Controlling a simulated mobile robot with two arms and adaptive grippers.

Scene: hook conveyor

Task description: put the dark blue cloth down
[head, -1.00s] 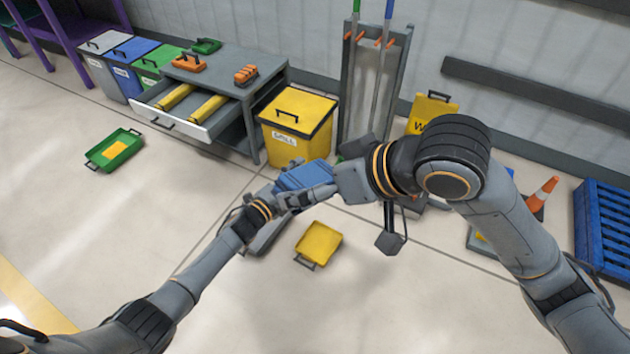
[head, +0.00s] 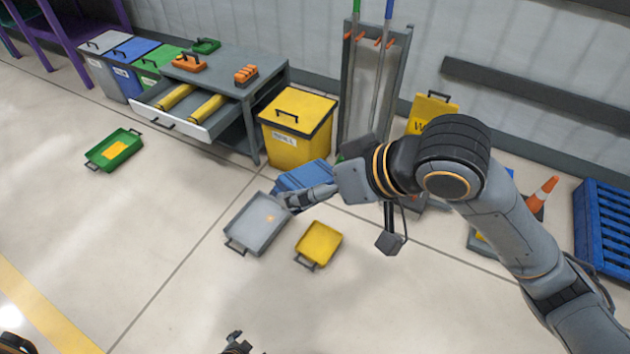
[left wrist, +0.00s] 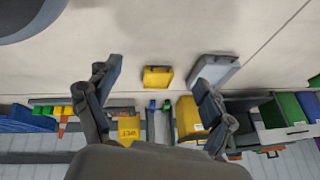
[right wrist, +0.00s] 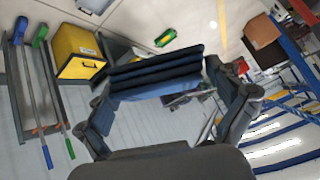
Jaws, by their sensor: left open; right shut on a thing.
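The dark blue cloth (right wrist: 158,73) shows in the right wrist view as a folded stack of layers. My right gripper (right wrist: 160,80) is shut on it. In the head view the cloth (head: 303,174) looks lighter blue and is partly covered by my right gripper (head: 300,197). It shows beyond the grey tray, above the floor as far as I can tell. My left gripper (left wrist: 157,74) is open and empty in its wrist view. Only a small part of it (head: 236,344) shows at the bottom edge of the head view.
A grey tray (head: 245,230), a yellow tray (head: 318,243) and a green tray (head: 112,151) lie on the floor. A yellow bin (head: 296,130) stands beside the grey workbench (head: 255,75) with an open drawer. A cone (head: 545,192) and blue crate (head: 603,225) are at the right. The front floor is clear.

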